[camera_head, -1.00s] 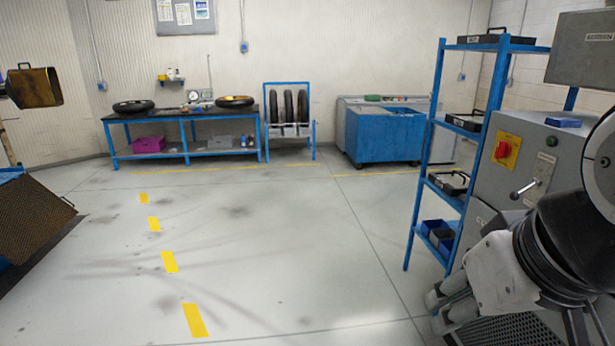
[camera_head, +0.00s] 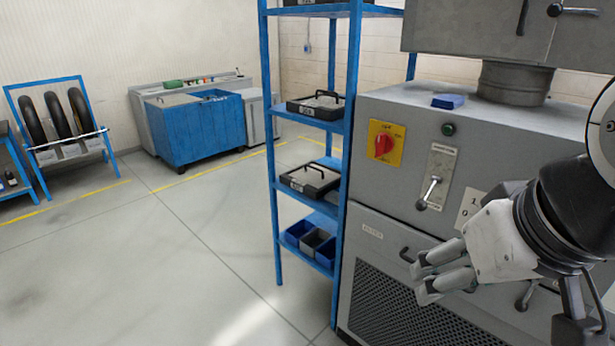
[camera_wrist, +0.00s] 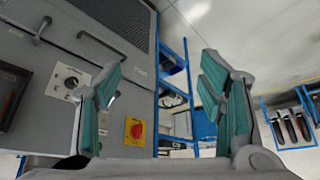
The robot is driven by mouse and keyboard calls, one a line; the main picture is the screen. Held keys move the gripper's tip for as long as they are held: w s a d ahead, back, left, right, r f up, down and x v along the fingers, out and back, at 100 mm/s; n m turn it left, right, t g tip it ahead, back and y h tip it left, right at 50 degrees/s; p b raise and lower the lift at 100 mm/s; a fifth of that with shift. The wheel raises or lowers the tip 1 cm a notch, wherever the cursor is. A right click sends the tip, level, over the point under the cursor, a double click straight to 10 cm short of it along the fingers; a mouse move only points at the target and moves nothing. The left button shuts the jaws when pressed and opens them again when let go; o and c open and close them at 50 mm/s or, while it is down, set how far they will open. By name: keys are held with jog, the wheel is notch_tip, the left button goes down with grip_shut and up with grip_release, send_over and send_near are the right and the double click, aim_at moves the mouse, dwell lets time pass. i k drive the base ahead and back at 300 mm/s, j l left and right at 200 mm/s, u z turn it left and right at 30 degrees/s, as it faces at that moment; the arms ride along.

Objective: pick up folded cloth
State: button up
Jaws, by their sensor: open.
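A small flat blue item (camera_head: 448,101) lies on top of the grey machine (camera_head: 480,112), left of a round duct. It may be the folded cloth; it is too small to be sure. My gripper (camera_head: 420,281) is in front of the machine's lower front, lower than the blue item and apart from it. In the wrist view my gripper (camera_wrist: 163,80) is open, its two green-padded fingers spread with nothing between them. I cannot make out the blue item in the wrist view.
A blue shelf rack (camera_head: 355,140) with black cases and small bins stands left of the machine. The machine front has a red switch (camera_head: 384,145) and protruding lever (camera_head: 429,194). A blue cart (camera_head: 200,130) and tyre rack (camera_head: 60,130) stand farther back. Floor at left is clear.

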aim_at(333, 197)
jog(key=j+z, duration=0.1)
jog(key=z, duration=4.25)
jog(key=j+u, duration=0.1)
jog(key=u, duration=4.2)
jog(key=i+j, duration=0.3)
jog(key=i+j+z, duration=0.15)
jog(key=i+j, duration=0.15)
jog(key=j, duration=0.2)
jog(key=i+j, duration=0.3)
jog(key=j+z, duration=0.05)
jog(key=j, duration=0.05)
